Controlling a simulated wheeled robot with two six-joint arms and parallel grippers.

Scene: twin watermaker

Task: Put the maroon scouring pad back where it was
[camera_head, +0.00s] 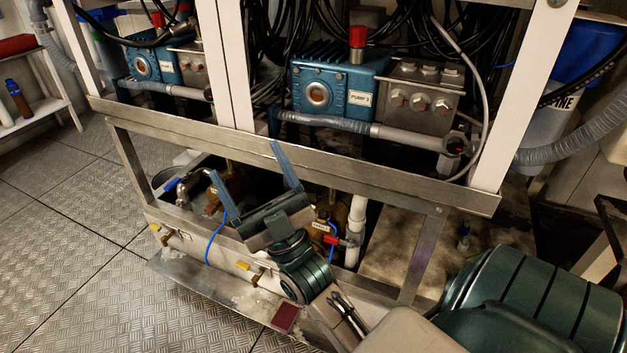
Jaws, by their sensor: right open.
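The maroon scouring pad (285,317) looks like a small flat dark-red rectangle. It lies near the right end of the low metal ledge (205,287), close beside my right forearm. My right gripper (242,158) is open, its two blue-grey fingers spread and pointing up the picture towards the frame's cross rail. Nothing shows between the fingers. The gripper is apart from the pad, above it in the picture. My left gripper is not in view.
A steel cross rail (300,160) runs just beyond my right fingertips. Behind it stand a blue pump (335,88) and grey hoses. Valves, a blue cable and white pipe (355,225) crowd the lower bay. The plate floor (60,250) at left is clear.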

